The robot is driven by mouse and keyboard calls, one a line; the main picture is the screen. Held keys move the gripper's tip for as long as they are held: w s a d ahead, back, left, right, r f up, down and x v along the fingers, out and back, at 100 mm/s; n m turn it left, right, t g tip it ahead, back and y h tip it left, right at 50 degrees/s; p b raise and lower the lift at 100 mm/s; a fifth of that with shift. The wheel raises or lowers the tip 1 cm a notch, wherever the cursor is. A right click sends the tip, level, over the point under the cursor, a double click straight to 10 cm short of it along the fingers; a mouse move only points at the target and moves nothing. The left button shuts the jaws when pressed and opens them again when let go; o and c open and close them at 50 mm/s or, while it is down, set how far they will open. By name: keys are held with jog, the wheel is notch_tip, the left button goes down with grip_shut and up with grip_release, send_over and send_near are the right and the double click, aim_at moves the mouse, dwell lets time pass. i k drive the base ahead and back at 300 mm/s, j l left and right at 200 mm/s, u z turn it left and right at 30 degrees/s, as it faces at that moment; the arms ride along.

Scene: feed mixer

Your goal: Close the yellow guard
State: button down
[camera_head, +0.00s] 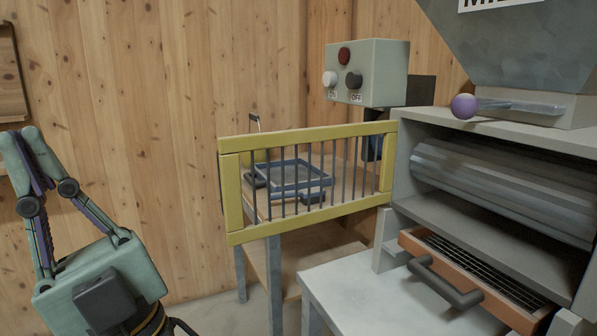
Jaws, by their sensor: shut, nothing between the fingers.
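The yellow guard (305,136) is a rectangular frame with several thin grey vertical bars. It stands open, swung out to the left of the mixer, with its right end beside the left edge of the mixer housing (403,165). The front opening of the mixer is uncovered, and a grey roller (500,188) shows inside. My gripper (22,142) is at the far left, pointing up, with its fingers shut and empty. It is well apart from the guard, to the left of its free end.
A tray (297,174) sits on a wooden table behind the guard. A control box (367,73) with red, white and black buttons is above. An orange drawer (480,281) with a dark handle is below the roller. A purple ball (463,106) tops a lever.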

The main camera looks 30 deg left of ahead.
aim_at(228, 155)
jog(key=i+j, duration=0.15)
jog(key=j, duration=0.25)
jog(key=i+j, duration=0.15)
jog(key=j, duration=0.25)
jog(key=i+j, duration=0.15)
jog(key=j, duration=0.25)
jog(key=i+j, duration=0.15)
jog(key=j, duration=0.25)
jog(key=i+j, duration=0.15)
jog(key=j, duration=0.25)
jog(key=i+j, duration=0.15)
jog(key=j, duration=0.25)
jog(key=i+j+z, duration=0.15)
jog(key=j+z, duration=0.5)
jog(key=j, duration=0.2)
jog(key=z, duration=1.15)
jog(key=k+j, duration=0.15)
jog(key=k, duration=0.35)
jog(key=k+j+z, duration=0.1)
jog(key=k, duration=0.4)
